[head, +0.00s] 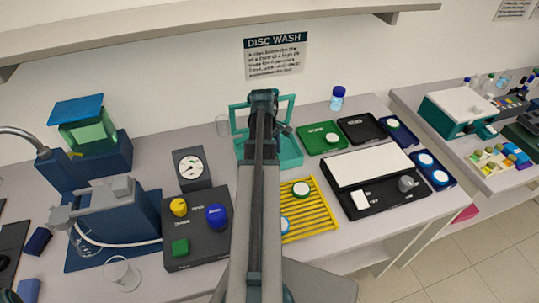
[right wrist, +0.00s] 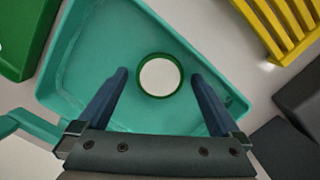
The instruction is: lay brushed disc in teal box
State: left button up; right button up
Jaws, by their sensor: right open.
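In the right wrist view a white disc with a green rim (right wrist: 160,76) lies flat inside the teal box (right wrist: 75,60), towards its right side. I take it for the brushed disc. My right gripper (right wrist: 159,73) is open, with one dark blue finger on each side of the disc and a gap to both. In the head view the teal box (head: 289,152) stands at the back middle of the bench, partly behind my right arm. The disc in it is hidden there. My left gripper is not in view.
A yellow rack (head: 322,218) holding a green-rimmed and a blue-rimmed disc is in front of the box. A green tray (head: 312,146) with a disc, a black tray (head: 362,128) and blue trays with discs stand right. A knobbed control box (head: 190,254) stands left.

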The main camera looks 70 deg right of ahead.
jog(key=shift+w+d+r+p, duration=0.1)
jog(key=shift+w+r+p, duration=0.1)
jog(key=shift+r+p, duration=1.8)
jog(key=shift+w+d+r+p, duration=0.1)
jog(key=shift+w+r+p, duration=0.1)
jog(key=shift+r+p, duration=1.7)
